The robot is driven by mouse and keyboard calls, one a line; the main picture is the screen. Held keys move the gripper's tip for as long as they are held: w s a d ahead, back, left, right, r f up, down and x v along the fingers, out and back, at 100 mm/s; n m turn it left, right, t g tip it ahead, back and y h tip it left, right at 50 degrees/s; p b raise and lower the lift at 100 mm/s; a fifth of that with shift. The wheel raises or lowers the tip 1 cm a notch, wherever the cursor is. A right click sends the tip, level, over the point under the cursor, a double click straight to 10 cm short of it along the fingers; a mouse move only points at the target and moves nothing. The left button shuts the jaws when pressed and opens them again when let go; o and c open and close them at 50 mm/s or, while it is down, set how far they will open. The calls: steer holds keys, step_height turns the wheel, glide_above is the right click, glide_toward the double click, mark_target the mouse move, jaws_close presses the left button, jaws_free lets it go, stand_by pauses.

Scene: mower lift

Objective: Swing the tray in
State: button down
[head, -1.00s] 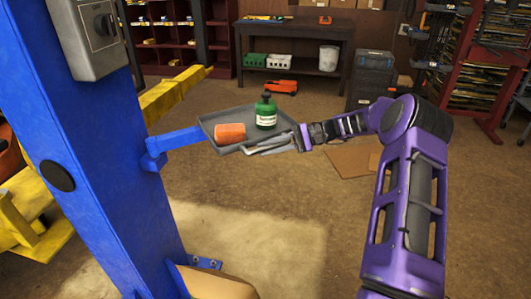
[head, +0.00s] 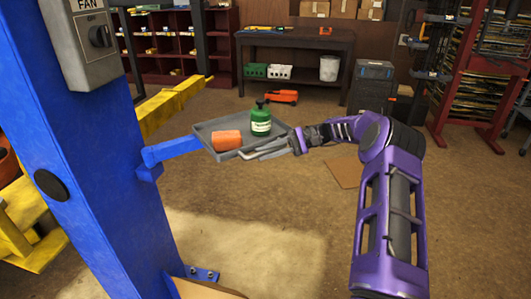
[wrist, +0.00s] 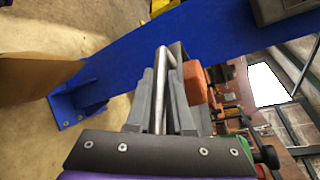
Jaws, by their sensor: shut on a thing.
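The grey tray (head: 208,132) sits at the end of a blue arm (head: 172,150) that joins the blue post (head: 85,150). My gripper (head: 262,149) reaches in from the right at the tray's near edge. In the wrist view my gripper (wrist: 161,100) has its two grey fingers on either side of a metal bar (wrist: 162,75) at the tray's edge, shut on it. Part of the tray is hidden behind the fingers there.
A grey FAN switch box (head: 95,38) is on the post. Yellow lift beams (head: 172,107) stand behind the post. A dark workbench (head: 300,42) with bins and an orange tool (head: 281,96) are at the back.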

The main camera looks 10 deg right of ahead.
steer(key=c, duration=0.8)
jaws_free()
steer(key=v, duration=1.2)
steer(key=shift+p, duration=0.35)
steer(key=shift+s, duration=0.1)
